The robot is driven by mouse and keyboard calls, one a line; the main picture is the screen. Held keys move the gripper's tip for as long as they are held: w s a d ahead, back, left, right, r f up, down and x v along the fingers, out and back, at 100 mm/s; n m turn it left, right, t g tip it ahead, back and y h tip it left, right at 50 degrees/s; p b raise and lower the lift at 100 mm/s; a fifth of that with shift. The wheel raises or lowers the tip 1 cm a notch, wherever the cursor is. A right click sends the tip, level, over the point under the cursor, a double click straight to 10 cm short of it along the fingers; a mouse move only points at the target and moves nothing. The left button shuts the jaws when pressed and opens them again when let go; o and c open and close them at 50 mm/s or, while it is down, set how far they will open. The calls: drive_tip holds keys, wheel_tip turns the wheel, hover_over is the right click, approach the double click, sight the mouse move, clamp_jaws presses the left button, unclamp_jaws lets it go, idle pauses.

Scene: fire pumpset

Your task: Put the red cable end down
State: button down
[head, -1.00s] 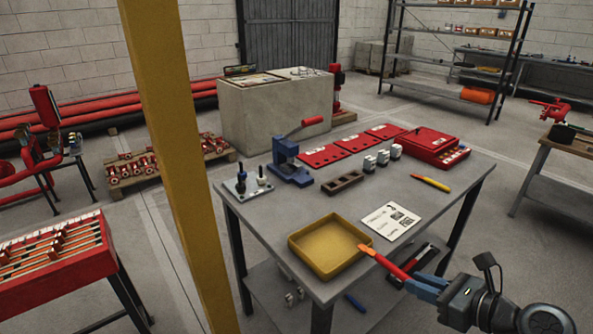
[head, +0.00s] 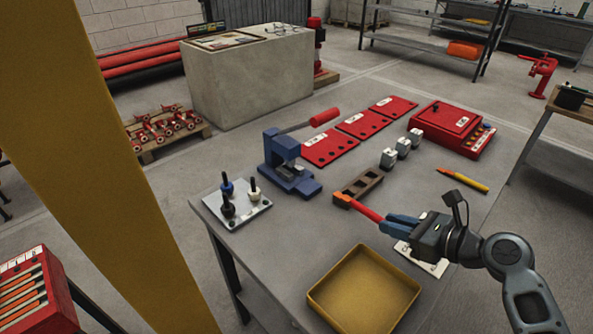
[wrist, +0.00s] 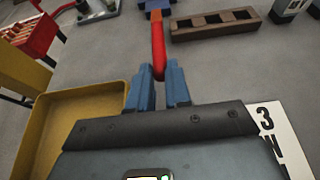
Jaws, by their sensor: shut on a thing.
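My gripper (head: 386,222) has blue fingers and is shut on the red cable end (head: 367,212), a red rod with an orange tip. In the head view it is over the grey table (head: 300,245), with the orange tip pointing left, in front of the brown slotted block (head: 358,187). In the wrist view the red cable end (wrist: 158,45) sticks out from between the blue fingers (wrist: 159,88), left of the slotted block (wrist: 215,24). I cannot tell whether it touches the table.
A yellow tray (head: 364,290) lies at the near edge, empty. A blue lever press (head: 290,165) stands behind left, by a plate with knobs (head: 232,205). White blocks (head: 402,148), red panels (head: 362,125), a red case (head: 453,128) and a yellow-red tool (head: 460,180) lie behind. A yellow post (head: 100,180) stands left.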

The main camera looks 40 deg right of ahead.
sight(335, 190)
drive_tip(key=shift+w, duration=0.15)
drive_tip(key=w, duration=0.5)
drive_tip(key=w+p, duration=0.1)
drive_tip(key=w, duration=0.5)
drive_tip(key=w+p, duration=0.1)
drive_tip(key=w, duration=0.5)
drive_tip(key=shift+a, duration=0.25)
drive_tip(key=shift+w+r, duration=0.15)
drive_tip(key=shift+w, duration=0.45)
wheel_tip(335, 190, down, 2)
drive_tip(key=shift+s+f, duration=0.1)
drive_tip(key=shift+f+p, duration=0.1)
drive_tip(key=shift+p, duration=0.35)
drive_tip(key=shift+s+f, duration=0.1)
drive_tip(key=shift+f, duration=0.5)
drive_tip(key=c, duration=1.1)
unclamp_jaws()
drive_tip(key=shift+r, duration=0.1)
drive_tip(key=shift+o, duration=0.2)
